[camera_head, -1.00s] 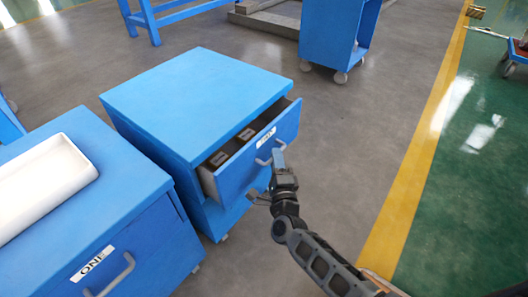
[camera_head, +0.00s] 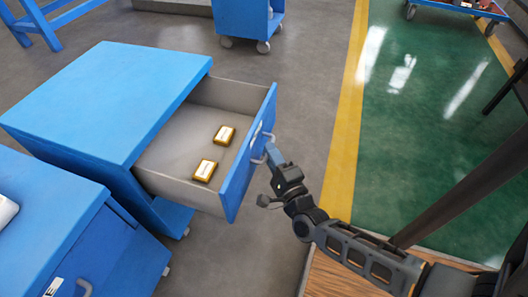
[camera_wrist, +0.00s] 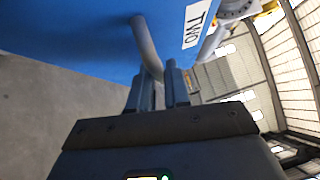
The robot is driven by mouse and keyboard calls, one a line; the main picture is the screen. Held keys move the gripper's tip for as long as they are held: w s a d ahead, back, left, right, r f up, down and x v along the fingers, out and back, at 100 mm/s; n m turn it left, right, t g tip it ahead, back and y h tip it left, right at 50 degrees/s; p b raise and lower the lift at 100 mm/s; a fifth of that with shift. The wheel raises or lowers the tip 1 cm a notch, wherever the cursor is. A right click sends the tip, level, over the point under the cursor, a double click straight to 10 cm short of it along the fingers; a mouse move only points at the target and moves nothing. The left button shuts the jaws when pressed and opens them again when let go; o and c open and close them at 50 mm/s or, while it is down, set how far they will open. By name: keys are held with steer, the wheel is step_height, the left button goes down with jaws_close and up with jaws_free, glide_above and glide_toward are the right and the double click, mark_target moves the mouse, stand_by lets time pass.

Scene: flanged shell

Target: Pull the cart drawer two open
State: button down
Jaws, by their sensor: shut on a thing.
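The blue cart (camera_head: 105,95) stands at the left in the head view. Its drawer two (camera_head: 205,135) is pulled far out, and its grey inside shows. Two small yellow-and-white boxes (camera_head: 224,134) lie apart on the drawer floor. The drawer's front panel faces right and carries a grey handle (camera_head: 266,148). My gripper (camera_head: 272,152) is shut on the handle. In the wrist view, the handle (camera_wrist: 148,48) runs down between the two fingers (camera_wrist: 160,88), beside the "TWO" label (camera_wrist: 197,24).
A second blue cart (camera_head: 50,225) stands at the lower left, close beside the first. Another wheeled blue cart (camera_head: 245,22) stands at the back. Grey floor (camera_head: 300,90) and a yellow line (camera_head: 345,120) lie right of the drawer. A wooden surface (camera_head: 340,275) shows at the bottom.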

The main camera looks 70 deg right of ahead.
steer(key=c, duration=1.2)
jaws_free()
steer(key=shift+o, duration=0.2)
steer(key=v, duration=0.8)
steer(key=shift+p, duration=0.3)
steer(key=s+a+r+n+t+y, duration=0.1)
steer(key=s+a+r+n+y, duration=0.3)
steer(key=a+r+n+y, duration=0.75)
steer(key=s+a+r+n+y, duration=0.2)
steer(key=s+a+r+n, duration=0.35)
steer(key=n, duration=1.15)
step_height(320, 180, up, 22)
steer(key=w+p, duration=0.1)
steer(key=p, duration=1.8)
steer(key=shift+a+p, duration=0.2)
steer(key=shift+p, duration=0.2)
